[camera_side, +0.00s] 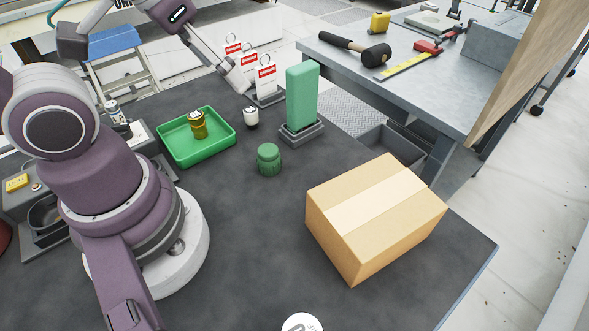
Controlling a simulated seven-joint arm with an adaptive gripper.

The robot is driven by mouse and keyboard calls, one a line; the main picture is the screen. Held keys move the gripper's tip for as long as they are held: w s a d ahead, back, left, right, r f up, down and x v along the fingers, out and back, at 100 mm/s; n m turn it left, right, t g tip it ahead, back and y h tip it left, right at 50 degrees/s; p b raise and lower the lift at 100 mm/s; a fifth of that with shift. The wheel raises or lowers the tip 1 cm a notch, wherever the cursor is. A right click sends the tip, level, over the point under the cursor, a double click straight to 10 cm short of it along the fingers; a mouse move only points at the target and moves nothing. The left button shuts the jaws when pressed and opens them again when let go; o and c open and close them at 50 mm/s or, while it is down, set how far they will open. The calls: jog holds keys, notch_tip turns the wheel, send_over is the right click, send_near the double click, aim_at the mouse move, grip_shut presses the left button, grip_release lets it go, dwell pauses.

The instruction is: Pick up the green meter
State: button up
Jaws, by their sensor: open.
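Two green things could be the meter, and I cannot tell which it is. One is a tall, upright green block (301,92) standing in a grey base (302,134). The other is a short, round, ribbed green piece (269,160) on the dark surface in front of it. My gripper (241,86) is open, up and to the left of both, apart from them. It points down to the right, near the white tags. Its fingertips are small in this view, and nothing shows between them.
A green tray (172,151) holds a gold can (198,125). A small white-and-black jar (251,118) stands between tray and block. White-and-red tags (265,78) stand behind. A cardboard box (374,215) sits front right. A steel bench (440,92) carries a mallet (374,55).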

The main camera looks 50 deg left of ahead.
jog(key=shift+o, duration=1.3)
jog(key=w+a+r+n+g, duration=0.2)
jog(key=w+r+n+g, duration=0.1)
jog(key=w+n, duration=0.5)
jog(key=n+g, duration=0.3)
jog(key=n, duration=0.7)
send_near(302, 89)
jog(key=shift+w+a+f, duration=0.15)
jog(key=shift+w+f, duration=0.05)
jog(key=shift+f, duration=0.1)
jog(key=f, duration=0.6)
jog(key=a+f, duration=0.1)
jog(key=f, duration=0.2)
jog(key=shift+w+f, duration=0.25)
jog(key=shift+f, duration=0.55)
